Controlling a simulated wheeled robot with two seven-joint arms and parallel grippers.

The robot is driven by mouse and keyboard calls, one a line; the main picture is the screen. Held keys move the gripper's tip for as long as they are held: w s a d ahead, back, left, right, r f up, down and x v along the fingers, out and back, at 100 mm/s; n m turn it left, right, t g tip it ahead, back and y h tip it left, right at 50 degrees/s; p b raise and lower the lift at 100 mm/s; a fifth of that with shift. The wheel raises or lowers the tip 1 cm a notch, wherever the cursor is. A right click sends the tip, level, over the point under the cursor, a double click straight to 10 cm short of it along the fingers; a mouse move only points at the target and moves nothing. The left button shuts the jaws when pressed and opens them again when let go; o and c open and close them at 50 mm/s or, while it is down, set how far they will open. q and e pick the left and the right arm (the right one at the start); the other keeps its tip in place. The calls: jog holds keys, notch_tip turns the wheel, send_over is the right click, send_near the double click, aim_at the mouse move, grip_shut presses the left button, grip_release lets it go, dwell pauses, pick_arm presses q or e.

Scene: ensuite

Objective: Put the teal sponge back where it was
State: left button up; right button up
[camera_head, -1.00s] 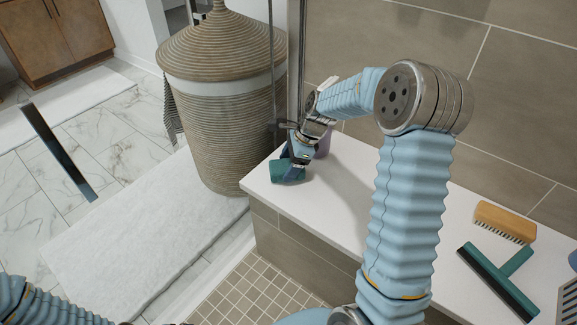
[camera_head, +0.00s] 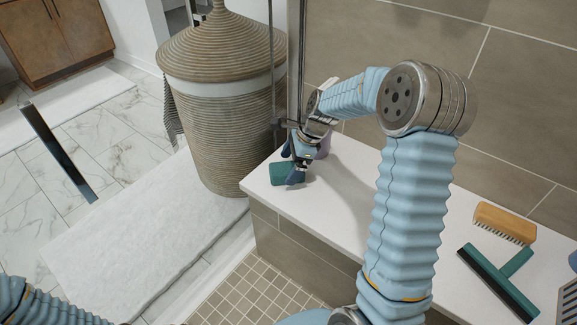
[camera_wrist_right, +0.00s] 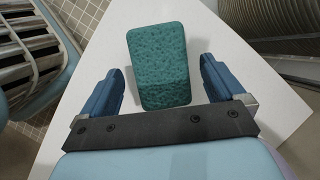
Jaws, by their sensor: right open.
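The teal sponge (camera_head: 279,174) lies at the far left end of the white bench top (camera_head: 345,190). In the right wrist view the sponge (camera_wrist_right: 159,68) sits on the white surface between the two blue fingers, with a gap on each side. My right gripper (camera_head: 292,166) is open around the sponge, pointing down at it; it also shows in the right wrist view (camera_wrist_right: 160,85). My left gripper is outside the head view; only part of the left arm shows at the lower left.
A wooden brush (camera_head: 505,222) and a teal squeegee (camera_head: 500,280) lie at the right of the bench. A wicker basket (camera_head: 222,130) stands beyond the bench's left end. The bench middle is clear.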

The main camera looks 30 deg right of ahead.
jog(key=p+v, duration=0.1)
jog(key=v, duration=0.9)
jog(key=shift+r, duration=0.4)
jog(key=shift+s, duration=0.15)
